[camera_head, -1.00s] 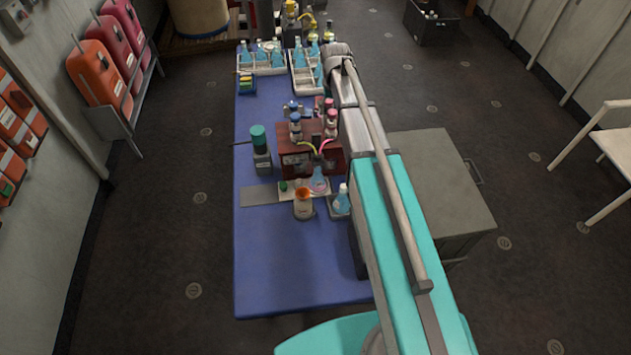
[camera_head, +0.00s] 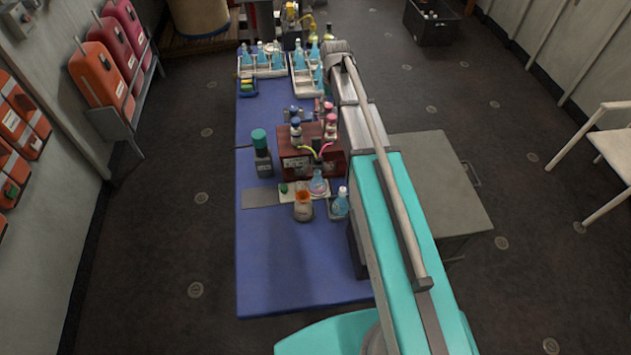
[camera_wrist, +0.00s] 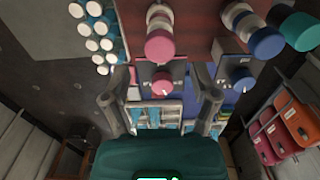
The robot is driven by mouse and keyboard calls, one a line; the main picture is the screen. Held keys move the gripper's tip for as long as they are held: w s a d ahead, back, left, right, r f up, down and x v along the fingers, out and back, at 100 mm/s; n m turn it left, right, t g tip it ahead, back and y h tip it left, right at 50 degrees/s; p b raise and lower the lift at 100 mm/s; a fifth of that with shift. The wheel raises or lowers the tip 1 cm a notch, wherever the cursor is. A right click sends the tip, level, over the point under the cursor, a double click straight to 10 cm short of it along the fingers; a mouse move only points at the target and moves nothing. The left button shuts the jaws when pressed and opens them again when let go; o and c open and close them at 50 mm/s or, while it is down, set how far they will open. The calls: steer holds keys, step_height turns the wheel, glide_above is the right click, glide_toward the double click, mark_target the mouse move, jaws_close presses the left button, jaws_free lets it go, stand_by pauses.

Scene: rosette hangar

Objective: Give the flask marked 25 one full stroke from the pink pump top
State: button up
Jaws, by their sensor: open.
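A dark red box (camera_head: 297,165) on the blue table carries dispensers with blue and pink tops. The pink pump top (camera_head: 331,118) is at its right, by my arm; a pink top also shows large in the wrist view (camera_wrist: 160,47). A blue top (camera_head: 295,120) is to its left. A yellow and a pink tube lead down toward a flask of blue liquid (camera_head: 318,184) in front of the box. I cannot read any number on it. My gripper (camera_wrist: 162,74) is open and empty in the wrist view, its fingers either side of a smaller pink knob (camera_wrist: 162,80).
An amber vessel (camera_head: 303,208) and a blue bottle (camera_head: 340,203) stand close to the flask. A green-capped bottle (camera_head: 262,155) is left of the box. Racks of blue flasks (camera_head: 265,68) fill the far end. The table's near part (camera_head: 295,265) is clear.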

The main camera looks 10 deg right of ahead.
steer(key=shift+r+p, duration=1.8)
steer(key=shift+r, duration=0.25)
